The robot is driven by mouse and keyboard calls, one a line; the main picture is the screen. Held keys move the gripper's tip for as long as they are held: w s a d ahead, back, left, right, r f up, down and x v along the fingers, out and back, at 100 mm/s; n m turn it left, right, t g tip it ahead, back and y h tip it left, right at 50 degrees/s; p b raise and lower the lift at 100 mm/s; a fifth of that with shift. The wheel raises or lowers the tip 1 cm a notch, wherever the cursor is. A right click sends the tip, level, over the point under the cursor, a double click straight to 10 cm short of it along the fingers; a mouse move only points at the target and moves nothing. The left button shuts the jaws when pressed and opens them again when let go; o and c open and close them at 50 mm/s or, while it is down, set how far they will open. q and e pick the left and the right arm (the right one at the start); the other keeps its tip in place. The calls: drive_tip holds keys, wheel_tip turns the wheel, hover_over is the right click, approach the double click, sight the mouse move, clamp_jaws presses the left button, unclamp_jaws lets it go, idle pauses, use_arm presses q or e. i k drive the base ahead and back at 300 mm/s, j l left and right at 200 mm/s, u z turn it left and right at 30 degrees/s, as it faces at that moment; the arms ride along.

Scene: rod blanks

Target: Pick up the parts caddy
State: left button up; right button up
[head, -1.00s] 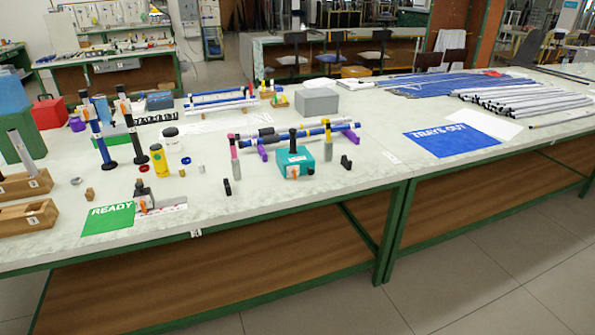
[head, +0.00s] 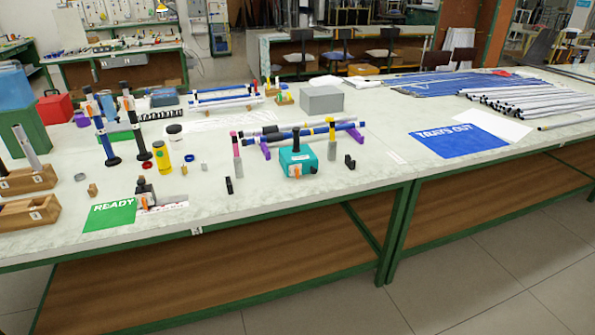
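No part is plainly marked as the parts caddy, so I cannot tell for certain which thing it is. Two low wooden boxes with white number labels stand at the left edge of the table in the head view: the back one (head: 40,180) and the front one (head: 38,213). A light rod (head: 27,150) leans up out of the back one. A teal block (head: 297,163) with a black upright post and an orange part stands at mid table. Neither of my grippers is in view.
Upright rods (head: 104,135), a yellow bottle (head: 161,157) and small loose parts stand on the left half. A green READY sheet (head: 110,215) lies near the front edge. A blue TRAYS OUT sheet (head: 458,140) and many white rods (head: 520,103) lie right. The front middle is mostly clear.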

sight(299, 152)
drive_tip(key=i+l+u, duration=0.15)
drive_tip(key=l, duration=0.25)
drive_tip(key=i+l+u, duration=0.1)
drive_tip(key=i, duration=0.3)
drive_tip(key=i+l+u, duration=0.1)
drive_tip(key=i+l, duration=0.2)
drive_tip(key=i, duration=0.05)
